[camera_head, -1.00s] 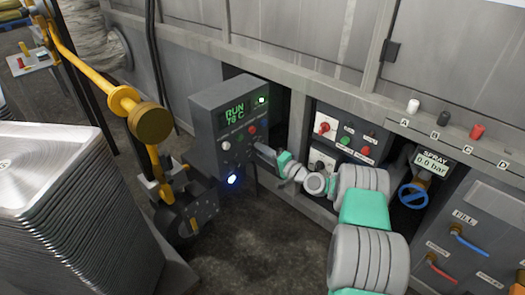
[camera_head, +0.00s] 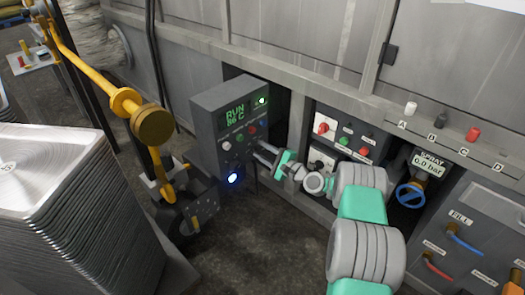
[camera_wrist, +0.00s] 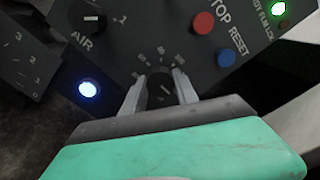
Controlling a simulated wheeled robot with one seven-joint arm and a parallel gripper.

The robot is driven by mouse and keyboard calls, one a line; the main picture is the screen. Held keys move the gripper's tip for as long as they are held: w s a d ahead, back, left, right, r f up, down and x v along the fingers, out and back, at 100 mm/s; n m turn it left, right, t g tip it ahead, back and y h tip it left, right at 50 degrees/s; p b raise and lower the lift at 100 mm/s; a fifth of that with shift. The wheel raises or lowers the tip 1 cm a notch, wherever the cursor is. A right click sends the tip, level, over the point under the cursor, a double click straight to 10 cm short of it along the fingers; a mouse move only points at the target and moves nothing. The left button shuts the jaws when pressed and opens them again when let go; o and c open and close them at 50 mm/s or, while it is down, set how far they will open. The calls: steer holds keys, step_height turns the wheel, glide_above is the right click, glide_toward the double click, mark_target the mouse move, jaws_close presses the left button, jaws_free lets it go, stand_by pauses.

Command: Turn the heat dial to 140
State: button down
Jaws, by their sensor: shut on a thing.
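The heat dial (camera_wrist: 161,92) is a dark round knob between my gripper's fingers in the wrist view, with a blurred ring of small numbers around it. My gripper (camera_wrist: 159,86) is shut on it, one pale finger on each side. The dial sits on the dark grey control box (camera_head: 210,110), whose green display (camera_head: 235,115) seems to read RUN 86 C. In the head view my gripper (camera_head: 262,153) reaches the box's lower right face and hides the dial. I cannot read which number the dial points to.
An AIR knob (camera_wrist: 88,18), a blue-white light (camera_wrist: 89,91), a red STOP button (camera_wrist: 204,23) and a blue RESET button (camera_wrist: 225,57) surround the dial. A yellow lever arm (camera_head: 125,100) and stacked metal pans (camera_head: 60,215) stand left. A switch panel (camera_head: 350,135) is at right.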

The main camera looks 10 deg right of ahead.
stand_by(0.4)
steer(key=c, duration=0.9)
jaws_free()
steer(key=shift+c, duration=0.2)
steer(key=p+v, duration=0.2)
steer(key=v, duration=0.6)
steer(key=shift+p, duration=0.35)
